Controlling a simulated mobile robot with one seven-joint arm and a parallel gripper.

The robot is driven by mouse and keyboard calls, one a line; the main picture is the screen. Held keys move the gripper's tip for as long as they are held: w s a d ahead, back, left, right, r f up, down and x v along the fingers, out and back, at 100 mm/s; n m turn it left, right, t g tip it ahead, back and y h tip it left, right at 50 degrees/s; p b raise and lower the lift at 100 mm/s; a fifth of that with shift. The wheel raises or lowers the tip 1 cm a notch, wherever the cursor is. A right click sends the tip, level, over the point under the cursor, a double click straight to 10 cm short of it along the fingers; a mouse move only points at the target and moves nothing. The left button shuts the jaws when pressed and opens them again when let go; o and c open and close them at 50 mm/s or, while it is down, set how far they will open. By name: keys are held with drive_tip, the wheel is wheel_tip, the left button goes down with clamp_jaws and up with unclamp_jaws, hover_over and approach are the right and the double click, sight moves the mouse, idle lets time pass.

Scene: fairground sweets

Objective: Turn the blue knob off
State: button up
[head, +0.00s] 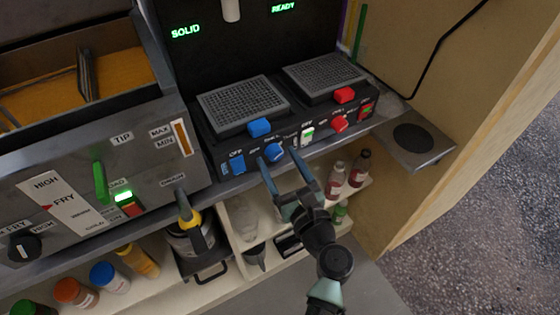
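The blue knob (274,153) is on the front panel of the black drink machine (222,150), below the left drip grate. My gripper (283,168) is just in front of the panel. Its two fingers are spread apart, one below-left of the blue knob and one to its right. I cannot tell whether either finger touches the knob. Nothing shows between the fingers except the knob behind them. The "OFF" labels and the knob's pointer are too small to read the setting surely.
A red knob (339,123), a blue tab (260,127), a red tab (344,95), and a lit green switch (307,135) are close by. A fryer (70,205) stands left.

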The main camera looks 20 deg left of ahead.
clamp_jaws()
